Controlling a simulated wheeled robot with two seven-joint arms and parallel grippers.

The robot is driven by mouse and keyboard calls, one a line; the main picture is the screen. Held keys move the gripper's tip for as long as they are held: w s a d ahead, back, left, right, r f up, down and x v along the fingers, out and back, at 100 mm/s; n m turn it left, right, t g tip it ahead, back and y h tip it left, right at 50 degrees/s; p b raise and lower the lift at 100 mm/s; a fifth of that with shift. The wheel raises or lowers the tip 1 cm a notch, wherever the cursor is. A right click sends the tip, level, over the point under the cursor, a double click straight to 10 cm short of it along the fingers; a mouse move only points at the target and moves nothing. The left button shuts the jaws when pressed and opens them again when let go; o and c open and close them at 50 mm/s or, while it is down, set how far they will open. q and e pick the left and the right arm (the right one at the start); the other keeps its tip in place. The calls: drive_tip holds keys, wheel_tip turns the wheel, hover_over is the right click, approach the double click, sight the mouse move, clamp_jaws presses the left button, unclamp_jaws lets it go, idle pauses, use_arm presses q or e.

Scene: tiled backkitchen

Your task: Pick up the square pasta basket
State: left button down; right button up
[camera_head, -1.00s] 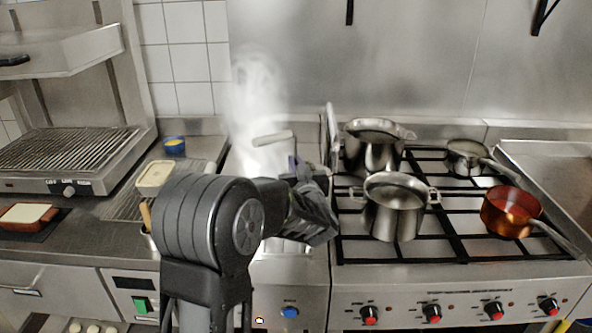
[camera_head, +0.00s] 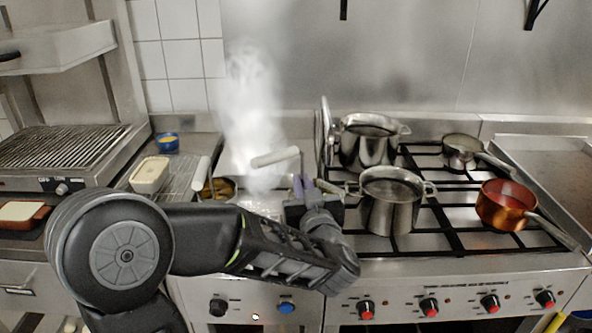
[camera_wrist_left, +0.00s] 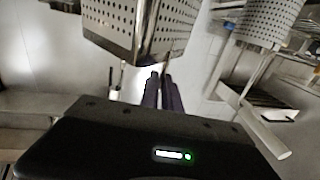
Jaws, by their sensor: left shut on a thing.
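In the left wrist view the square pasta basket (camera_wrist_left: 112,25) is a perforated metal box with a sharp corner, just beyond my fingertips. My left gripper (camera_wrist_left: 163,92) is shut on a thin metal part of it; the exact contact is hard to make out. In the head view the same gripper (camera_head: 304,188) shows its purple fingers at the right of the steaming cooker, beside the front pot. A pale handle (camera_head: 275,157) slants above the cooker there; steam hides what lies below it. My right gripper is not in view.
Another perforated basket (camera_wrist_left: 268,22) with a pale grip is at right in the wrist view. A front steel pot (camera_head: 390,205), a rear pot (camera_head: 368,145) and a copper pan (camera_head: 505,205) stand on the stove. A second pale handle (camera_head: 201,175) rises at left.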

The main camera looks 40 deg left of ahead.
use_arm(q)
drive_tip(key=shift+b+v, duration=0.6)
drive_tip(key=shift+v, duration=1.5)
drive_tip(key=shift+w+a, duration=0.1)
drive_tip(key=w+a+r+b, duration=0.2)
drive_tip(key=a+r+b, duration=0.1)
drive_tip(key=a, duration=0.4)
drive_tip(key=w+a+r+t+b, duration=0.1)
drive_tip(key=w+a+r+b, duration=0.1)
drive_tip(key=a+r+b, duration=0.2)
drive_tip(key=a+b, duration=0.2)
drive_tip(key=a, duration=0.2)
drive_tip(key=shift+y, duration=0.3)
drive_tip(key=shift+w, duration=0.15)
